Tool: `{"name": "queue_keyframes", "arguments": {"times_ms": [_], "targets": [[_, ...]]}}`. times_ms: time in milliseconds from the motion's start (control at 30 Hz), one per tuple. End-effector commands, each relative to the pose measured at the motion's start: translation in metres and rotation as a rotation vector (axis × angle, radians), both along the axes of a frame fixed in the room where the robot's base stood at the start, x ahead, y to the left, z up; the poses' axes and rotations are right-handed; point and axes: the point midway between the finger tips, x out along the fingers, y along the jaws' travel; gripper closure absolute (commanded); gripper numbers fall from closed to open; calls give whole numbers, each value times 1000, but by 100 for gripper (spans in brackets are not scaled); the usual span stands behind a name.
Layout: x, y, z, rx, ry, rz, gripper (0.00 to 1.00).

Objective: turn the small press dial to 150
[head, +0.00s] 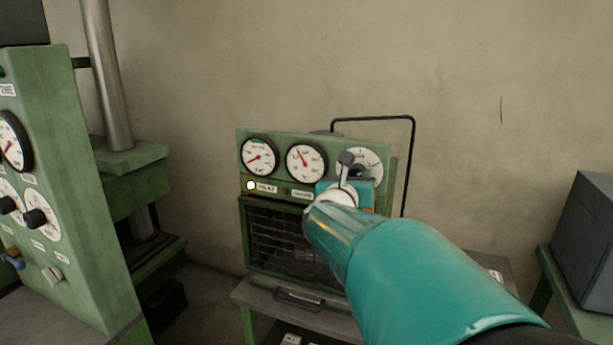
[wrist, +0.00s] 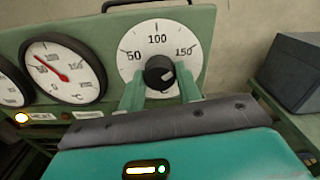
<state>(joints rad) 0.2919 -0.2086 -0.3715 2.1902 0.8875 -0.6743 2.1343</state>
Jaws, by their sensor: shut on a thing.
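The small press (head: 315,195) is a green box with a mesh front against the wall. Its dial (wrist: 157,43) is a white disc marked 50, 100 and 150, with a black knob (wrist: 158,68) in the middle. A small light mark shows on the knob's right side; I cannot tell the exact setting from it. My gripper (wrist: 161,88) has its two green fingers on either side of the knob and is shut on it. In the head view the dial (head: 368,158) is partly hidden behind my gripper (head: 346,172).
Two gauges with red needles, left (head: 259,157) and middle (head: 305,161), sit left of the dial. A lamp (head: 251,185) below them is lit. A larger green press (head: 60,200) stands at left. A grey box (head: 585,240) sits on a green stand at right.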

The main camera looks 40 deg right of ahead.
Motion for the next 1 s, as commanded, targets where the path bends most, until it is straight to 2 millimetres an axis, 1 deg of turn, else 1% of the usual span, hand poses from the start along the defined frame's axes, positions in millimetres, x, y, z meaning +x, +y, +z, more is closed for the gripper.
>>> {"name": "queue_keyframes", "arguments": {"times_ms": [33,100,133,400,533,667,1000], "targets": [[-1,0,-2,4,3,-3,62],[-1,0,-2,3,2,-2,48],[-1,0,-2,3,2,-2,44],[0,0,-1,1,2,0,44],[-3,6,0,1,0,1,44],[-10,23,0,1,-2,2,44],[-38,88,0,0,-2,3,44]]}}
